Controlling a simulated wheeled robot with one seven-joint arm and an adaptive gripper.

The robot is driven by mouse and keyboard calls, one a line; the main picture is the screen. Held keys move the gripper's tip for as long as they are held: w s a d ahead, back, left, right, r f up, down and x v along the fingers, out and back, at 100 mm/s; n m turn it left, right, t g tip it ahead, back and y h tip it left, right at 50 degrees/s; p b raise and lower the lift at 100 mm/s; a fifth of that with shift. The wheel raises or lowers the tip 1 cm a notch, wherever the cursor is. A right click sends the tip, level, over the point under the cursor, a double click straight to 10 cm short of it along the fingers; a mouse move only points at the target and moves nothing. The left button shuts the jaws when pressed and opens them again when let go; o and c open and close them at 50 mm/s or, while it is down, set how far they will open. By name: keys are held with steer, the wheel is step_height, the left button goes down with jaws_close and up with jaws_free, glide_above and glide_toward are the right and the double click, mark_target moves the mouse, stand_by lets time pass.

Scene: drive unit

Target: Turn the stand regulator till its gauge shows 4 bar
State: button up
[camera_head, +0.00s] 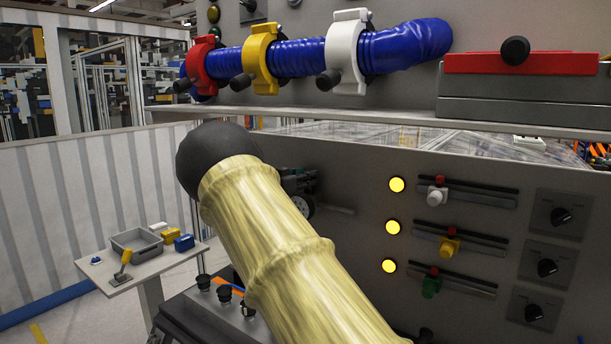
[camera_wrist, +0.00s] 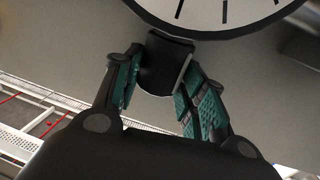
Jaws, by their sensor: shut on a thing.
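In the wrist view my gripper (camera_wrist: 160,78) has its teal-padded fingers on both sides of a dark regulator knob (camera_wrist: 166,62) and is shut on it. The knob sits just below a round gauge (camera_wrist: 225,14) with a white face and dark tick marks. Only the lower part of the gauge is in the picture; no needle or number shows, so I cannot read the pressure. In the head view my sleeved arm crosses the middle and hides the regulator and gauge. Only a bit of my gripper (camera_head: 299,181) shows beside the sleeve, in front of the grey panel.
The grey panel (camera_head: 350,260) carries yellow lamps, sliders and rotary switches right of my arm. Above is a shelf with a clamped blue hose (camera_head: 300,53) and a red-topped box (camera_head: 520,63). A small table (camera_head: 150,275) with a grey bin stands at left.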

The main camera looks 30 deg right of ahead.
steer(key=shift+w+r+m+g+p, duration=0.15)
steer(key=shift+m+g+p, duration=0.25)
steer(key=shift+g+p, duration=0.2)
steer(key=shift+w+m+g+p, duration=0.15)
steer(key=shift+m+g+p, duration=0.55)
steer(key=shift+g, duration=0.5)
steer(key=shift+w+f+m+g, duration=0.1)
steer(key=shift+m+g, duration=0.45)
steer(key=shift+g, duration=0.25)
steer(key=shift+w+f+m+g, duration=0.1)
steer(key=shift+m+g, duration=0.45)
steer(key=shift+g, duration=0.25)
steer(key=shift+m+g, duration=0.4)
steer(key=shift+g, duration=0.2)
steer(key=o, duration=1)
steer(key=shift+o, duration=0.2)
steer(key=shift+a, duration=0.1)
steer(key=v, duration=1.1)
steer(key=shift+a, duration=0.4)
